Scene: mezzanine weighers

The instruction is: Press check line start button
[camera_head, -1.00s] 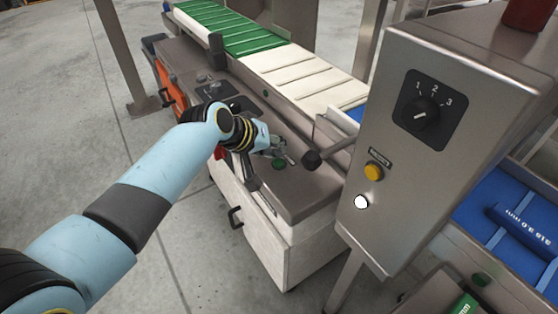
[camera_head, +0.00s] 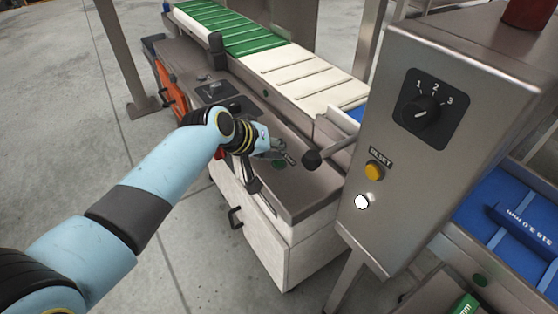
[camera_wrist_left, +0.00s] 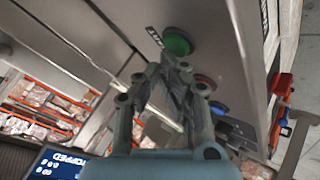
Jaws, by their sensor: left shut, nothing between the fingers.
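A round green button (camera_wrist_left: 176,42) sits on the grey panel in the left wrist view, beside a small label I cannot read clearly. My left gripper (camera_head: 289,157) is shut and empty, low over that console. In the left wrist view its closed fingertips (camera_wrist_left: 167,60) appear just below the green button. I cannot tell whether they touch it. My right gripper is not in view.
A blue button (camera_wrist_left: 218,107) lies farther along the panel. A steel control box (camera_head: 420,150) with a dial (camera_head: 428,109) and a yellow reset button (camera_head: 374,171) rises at right. A conveyor (camera_head: 290,65) runs behind.

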